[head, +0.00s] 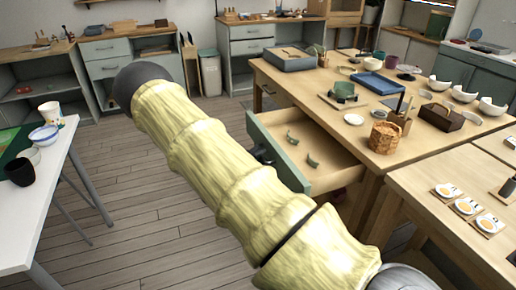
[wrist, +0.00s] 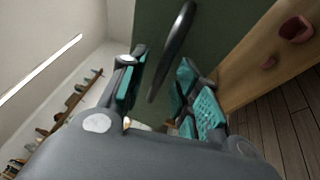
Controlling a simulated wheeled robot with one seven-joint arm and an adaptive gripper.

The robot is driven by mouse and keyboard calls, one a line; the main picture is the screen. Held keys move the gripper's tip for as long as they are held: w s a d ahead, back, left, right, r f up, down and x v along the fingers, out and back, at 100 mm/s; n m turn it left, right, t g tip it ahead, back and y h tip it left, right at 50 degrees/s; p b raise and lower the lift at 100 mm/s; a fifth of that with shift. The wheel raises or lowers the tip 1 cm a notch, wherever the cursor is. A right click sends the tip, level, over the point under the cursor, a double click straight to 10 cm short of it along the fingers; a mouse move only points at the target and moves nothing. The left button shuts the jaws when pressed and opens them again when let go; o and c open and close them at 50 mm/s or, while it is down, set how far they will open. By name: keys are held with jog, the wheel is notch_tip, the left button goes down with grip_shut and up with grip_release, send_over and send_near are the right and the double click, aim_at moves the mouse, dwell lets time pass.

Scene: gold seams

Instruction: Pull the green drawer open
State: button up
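The green drawer (head: 283,158) stands pulled out from the wooden table in the head view, its pale inside showing. In the head view my arm hides most of the gripper; only a dark part shows at the drawer front.
A white table (head: 45,190) with cups stands at the left. The plank floor (head: 150,200) between them is clear.

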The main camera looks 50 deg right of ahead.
jog(key=a+f, duration=0.2)
jog(key=a, duration=0.9)
jog(key=shift+w+a, duration=0.15)
jog(key=shift+a, duration=0.25)
jog(key=shift+f, duration=0.1)
